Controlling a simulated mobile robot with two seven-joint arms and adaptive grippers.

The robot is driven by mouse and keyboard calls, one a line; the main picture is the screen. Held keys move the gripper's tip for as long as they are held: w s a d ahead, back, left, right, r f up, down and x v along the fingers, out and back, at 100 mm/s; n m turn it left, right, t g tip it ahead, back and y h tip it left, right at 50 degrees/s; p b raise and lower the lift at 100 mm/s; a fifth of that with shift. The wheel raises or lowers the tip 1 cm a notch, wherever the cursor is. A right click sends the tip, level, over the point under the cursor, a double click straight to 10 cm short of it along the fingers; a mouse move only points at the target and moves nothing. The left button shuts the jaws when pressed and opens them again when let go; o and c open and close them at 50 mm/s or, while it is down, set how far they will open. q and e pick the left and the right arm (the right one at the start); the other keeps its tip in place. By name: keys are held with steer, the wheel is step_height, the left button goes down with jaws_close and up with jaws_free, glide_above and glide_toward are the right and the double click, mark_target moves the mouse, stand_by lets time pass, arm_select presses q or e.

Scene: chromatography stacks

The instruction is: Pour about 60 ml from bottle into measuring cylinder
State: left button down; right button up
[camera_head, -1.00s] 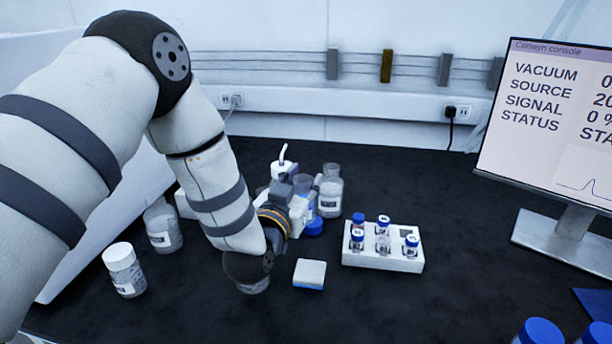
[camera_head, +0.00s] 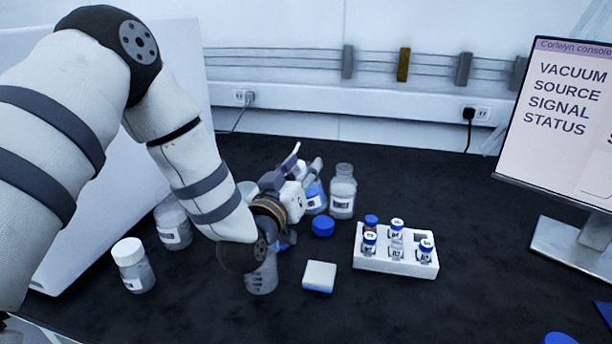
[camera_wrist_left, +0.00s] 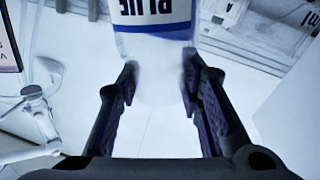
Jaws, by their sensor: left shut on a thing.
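The bottle (camera_wrist_left: 155,20) with a blue-edged label reading BLUE, upside down in the left wrist view, has its pale clear part between my fingers. In the head view, blue (camera_head: 315,197) shows in a bottle just beyond my left gripper (camera_head: 298,183). My left gripper is shut on the bottle; in the left wrist view its two dark fingers (camera_wrist_left: 160,85) flank it. A blue cap (camera_head: 323,226) lies on the bench. I cannot make out the measuring cylinder for certain; a clear vessel (camera_head: 262,277) stands partly hidden under my left wrist. My right gripper is not in view.
A clear labelled bottle (camera_head: 342,192) stands right of the gripper. A white rack (camera_head: 395,262) holds several blue-capped vials. A white block (camera_head: 319,276), a white-capped jar (camera_head: 133,264) and another jar (camera_head: 173,225) stand nearby. The monitor (camera_head: 560,120) is at right.

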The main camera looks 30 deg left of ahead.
arm_select(q)
steer(key=shift+a+r+n, duration=0.2)
steer(key=shift+r+n, duration=0.1)
steer(key=shift+r, duration=0.15)
steer(key=shift+s, duration=0.1)
steer(key=shift+a+f, duration=0.1)
steer(key=shift+s+a+r+n+p, duration=0.15)
steer(key=shift+a+r+n+p, duration=0.25)
steer(key=shift+n, duration=0.3)
steer(key=shift+a+n, duration=0.2)
steer(key=shift+n, duration=0.4)
steer(key=shift+n+y, duration=0.4)
steer(key=shift+n, duration=0.3)
